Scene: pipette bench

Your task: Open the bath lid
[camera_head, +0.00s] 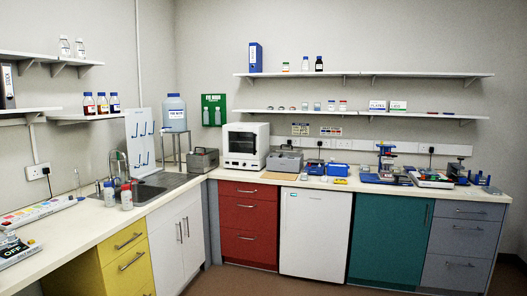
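Two grey boxes could be the bath, and I cannot tell for sure which one is. One grey box (284,163) stands on the back counter just right of the white oven-like unit, with a small dark shape on its top and what looks like a control front. The other grey box (202,161) sits in the corner, left of that unit, with a dark handle-like part on top. Both tops look shut, but they are small in the picture. Neither of my grippers is in view.
A white oven-like unit (245,146) stands between the two boxes. A blue tub (338,170) and small items lie to the right. The sink (147,191) is at the left. Shelves (365,75) hang above. Some floor shows in front of the cupboards.

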